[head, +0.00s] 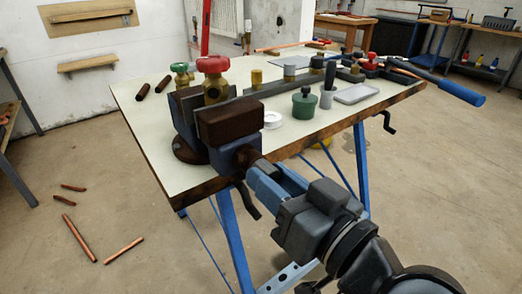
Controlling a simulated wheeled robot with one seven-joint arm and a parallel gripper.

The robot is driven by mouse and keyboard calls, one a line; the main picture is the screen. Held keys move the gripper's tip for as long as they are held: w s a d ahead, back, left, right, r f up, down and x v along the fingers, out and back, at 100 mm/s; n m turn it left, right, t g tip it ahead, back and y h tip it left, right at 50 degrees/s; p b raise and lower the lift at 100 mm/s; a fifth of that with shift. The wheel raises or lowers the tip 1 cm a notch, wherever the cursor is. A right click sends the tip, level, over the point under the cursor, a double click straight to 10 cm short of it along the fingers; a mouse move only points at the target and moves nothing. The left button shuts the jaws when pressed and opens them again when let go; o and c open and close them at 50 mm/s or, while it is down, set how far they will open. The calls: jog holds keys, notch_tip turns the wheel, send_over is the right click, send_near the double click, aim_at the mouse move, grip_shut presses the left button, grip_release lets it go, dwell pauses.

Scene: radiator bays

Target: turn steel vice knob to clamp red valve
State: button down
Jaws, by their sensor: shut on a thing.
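The vice (228,128) is bolted at the left front corner of the workbench, with dark brown jaws and a blue-grey body. The red valve (212,65) has a red handwheel and a brass body (216,90). It stands upright at the vice jaws; whether both jaws touch it cannot be told. My gripper (257,172) comes from the lower right and is shut on the vice knob (245,159) at the front of the vice. My fingers hide part of the knob. A dark crank-shaped handle (247,202) hangs just below.
A green-topped valve (180,73) stands behind the vice. Copper pipes (123,250) lie on the floor at left.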

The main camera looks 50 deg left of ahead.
jog(key=m+p, duration=0.3)
jog(key=m, duration=0.1)
jog(key=shift+d+f+p, duration=0.1)
jog(key=shift+f+p, duration=0.05)
jog(key=shift+p, duration=0.2)
jog(key=c, duration=1)
grip_release()
jog(key=shift+o, duration=0.2)
